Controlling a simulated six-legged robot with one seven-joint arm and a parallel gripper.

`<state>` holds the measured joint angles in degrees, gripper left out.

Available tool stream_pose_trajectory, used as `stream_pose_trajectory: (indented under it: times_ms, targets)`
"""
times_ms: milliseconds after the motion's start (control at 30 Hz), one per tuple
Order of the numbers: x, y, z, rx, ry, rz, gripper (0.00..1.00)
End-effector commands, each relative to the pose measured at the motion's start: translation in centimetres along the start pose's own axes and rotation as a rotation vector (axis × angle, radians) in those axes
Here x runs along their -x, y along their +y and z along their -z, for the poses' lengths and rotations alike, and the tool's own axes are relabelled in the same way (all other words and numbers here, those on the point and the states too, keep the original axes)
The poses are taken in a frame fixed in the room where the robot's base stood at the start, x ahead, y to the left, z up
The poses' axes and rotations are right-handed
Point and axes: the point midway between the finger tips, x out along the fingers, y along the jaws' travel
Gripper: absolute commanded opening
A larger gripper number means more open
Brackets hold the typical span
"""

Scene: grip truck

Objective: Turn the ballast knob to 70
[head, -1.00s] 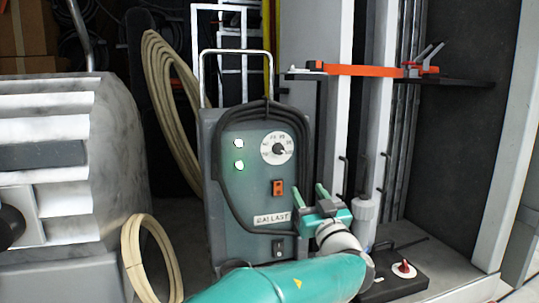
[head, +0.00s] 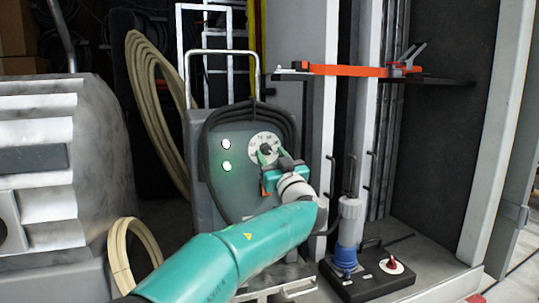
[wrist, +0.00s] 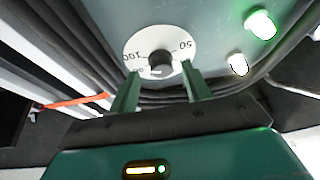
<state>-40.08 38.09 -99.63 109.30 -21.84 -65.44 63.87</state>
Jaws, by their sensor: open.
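The ballast unit (head: 208,185) is a grey upright box with a carry handle, in the middle of the head view. Its dark knob (wrist: 161,63) sits at the centre of a round white dial (wrist: 185,38) marked with numbers, 50 and 100 among them. The dial (head: 262,139) also shows in the head view, partly covered by my gripper. My gripper (wrist: 158,88) is open, its two green fingers pointing at the dial, one to each side of the knob's lower end. I cannot tell whether they touch it. My gripper (head: 270,158) is at the dial's lower edge in the head view.
A black cable (head: 213,190) loops around the unit's front. An orange clamp (head: 345,70) lies on a shelf at right.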

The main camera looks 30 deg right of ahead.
Motion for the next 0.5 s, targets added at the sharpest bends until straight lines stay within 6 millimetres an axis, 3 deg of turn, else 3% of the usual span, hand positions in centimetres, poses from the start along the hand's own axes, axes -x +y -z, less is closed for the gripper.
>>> stream_pose_trajectory:
  times_ms: [133,400,433,500]
  targets:
    - [-1.25,-0.15,-0.08,0.0,-0.001,0.001,0.48]
    - [-1.49,-0.2,-0.07,-0.002,0.0,0.0,0.48]
    - [-1.49,-0.2,-0.07,-0.002,0.0,0.001,0.46]
    - [-1.48,-0.2,-0.07,-0.002,0.0,0.001,0.33]
